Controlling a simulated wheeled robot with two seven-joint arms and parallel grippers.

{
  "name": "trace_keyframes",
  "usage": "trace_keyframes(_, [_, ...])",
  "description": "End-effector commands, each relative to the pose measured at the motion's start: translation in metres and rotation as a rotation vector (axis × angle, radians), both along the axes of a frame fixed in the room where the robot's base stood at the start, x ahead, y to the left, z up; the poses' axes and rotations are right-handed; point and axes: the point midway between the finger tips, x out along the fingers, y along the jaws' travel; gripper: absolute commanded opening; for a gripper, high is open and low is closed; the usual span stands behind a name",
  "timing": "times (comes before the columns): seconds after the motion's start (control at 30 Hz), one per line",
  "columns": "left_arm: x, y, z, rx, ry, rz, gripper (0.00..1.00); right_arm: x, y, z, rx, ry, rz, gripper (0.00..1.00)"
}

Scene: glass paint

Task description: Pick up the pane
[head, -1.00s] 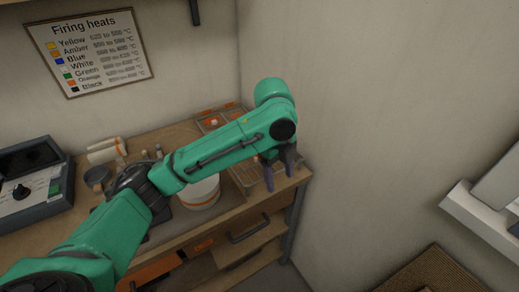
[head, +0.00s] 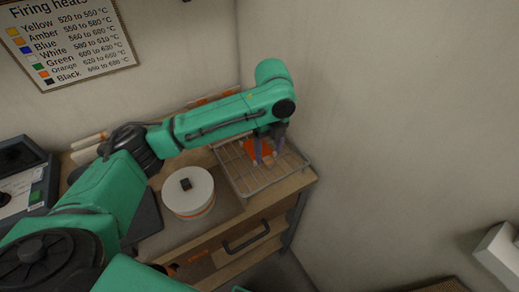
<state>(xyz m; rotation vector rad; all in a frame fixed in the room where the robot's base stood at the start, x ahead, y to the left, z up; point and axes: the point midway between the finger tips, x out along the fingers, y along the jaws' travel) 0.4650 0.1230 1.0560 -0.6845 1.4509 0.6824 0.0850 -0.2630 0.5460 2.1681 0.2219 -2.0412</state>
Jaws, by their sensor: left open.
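An orange pane (head: 261,147) lies on the wire rack (head: 240,185) at the right end of the bench. My arm comes in from the left, and my left gripper (head: 269,154) points down over the rack. Its two fingers are spread, with the pane showing between and behind them. The fingers and wrist hide part of the pane, and I cannot tell whether the fingertips touch it. My right gripper is out of view.
A round white lidded pot (head: 187,192) stands left of the rack. A grey box with dials (head: 20,185) is at the far left. The wall (head: 370,130) rises close to the right of the rack. A drawer with a dark handle (head: 245,236) is below.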

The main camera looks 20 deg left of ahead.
Motion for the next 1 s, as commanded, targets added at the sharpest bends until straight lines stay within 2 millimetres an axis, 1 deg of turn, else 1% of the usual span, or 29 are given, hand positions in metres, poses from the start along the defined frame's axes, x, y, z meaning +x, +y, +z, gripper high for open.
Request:
trace_keyframes(0.1, [0.002, 0.001, -0.012, 0.001, 0.003, 0.003, 0.68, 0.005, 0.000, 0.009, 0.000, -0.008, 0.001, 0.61])
trace_keyframes(0.17, [0.004, 0.001, -0.021, 0.001, 0.004, 0.002, 0.68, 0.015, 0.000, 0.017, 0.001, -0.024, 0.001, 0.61])
trace_keyframes(0.23, [0.007, 0.001, -0.035, 0.002, 0.004, 0.002, 0.68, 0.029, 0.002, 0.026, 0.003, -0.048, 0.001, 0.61])
trace_keyframes(0.3, [0.007, 0.000, -0.049, 0.000, 0.003, 0.001, 0.68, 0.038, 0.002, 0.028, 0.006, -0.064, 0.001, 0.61])
trace_keyframes(0.4, [0.007, 0.000, -0.058, 0.000, -0.001, -0.001, 0.68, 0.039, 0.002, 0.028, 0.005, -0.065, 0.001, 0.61])
trace_keyframes(0.57, [0.007, 0.001, -0.059, -0.001, -0.002, 0.000, 0.68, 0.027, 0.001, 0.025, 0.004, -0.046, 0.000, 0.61])
trace_keyframes(0.67, [0.007, 0.001, -0.059, -0.001, -0.002, 0.000, 0.33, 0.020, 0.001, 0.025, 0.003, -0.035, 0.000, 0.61])
trace_keyframes(0.7, [0.007, 0.001, -0.059, -0.001, -0.002, 0.000, 0.18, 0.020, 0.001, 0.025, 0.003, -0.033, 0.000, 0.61])
trace_keyframes(0.73, [0.007, 0.001, -0.059, 0.000, -0.001, 0.000, 0.06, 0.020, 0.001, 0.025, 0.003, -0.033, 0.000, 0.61])
trace_keyframes(0.77, [0.007, 0.001, -0.059, 0.000, -0.001, 0.000, 0.00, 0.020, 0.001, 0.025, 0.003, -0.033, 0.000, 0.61])
trace_keyframes(1.0, [0.007, 0.001, -0.058, 0.000, -0.001, 0.000, 0.00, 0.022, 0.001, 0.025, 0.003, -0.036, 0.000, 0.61])
